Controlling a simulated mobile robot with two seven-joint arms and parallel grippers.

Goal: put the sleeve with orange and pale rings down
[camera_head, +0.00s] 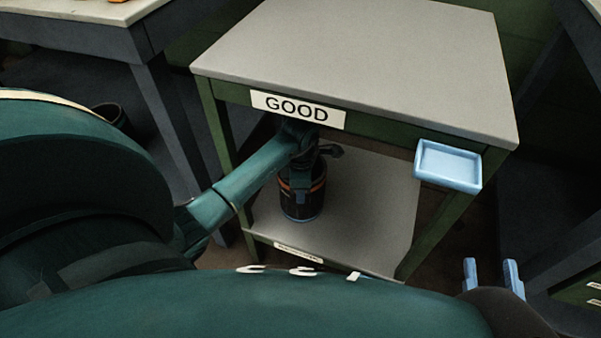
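The black sleeve (317,200) with an orange ring stands upright over the lower shelf (372,215) of the table marked GOOD. Pale rings are hard to make out on it. My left gripper (300,186) reaches in under the tabletop, with one finger lying against the sleeve's near side. It looks shut on the sleeve; the other finger is hidden. The sleeve's bottom is at or just above the shelf; I cannot tell if it touches. My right gripper (491,274) is at the lower right, its blue fingers apart and empty.
The grey tabletop (360,50) with its GOOD label (298,109) hangs over the shelf and is bare. A light blue tray (448,166) is at the table's front right corner. Dark tables stand left and right. The shelf's right part is clear.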

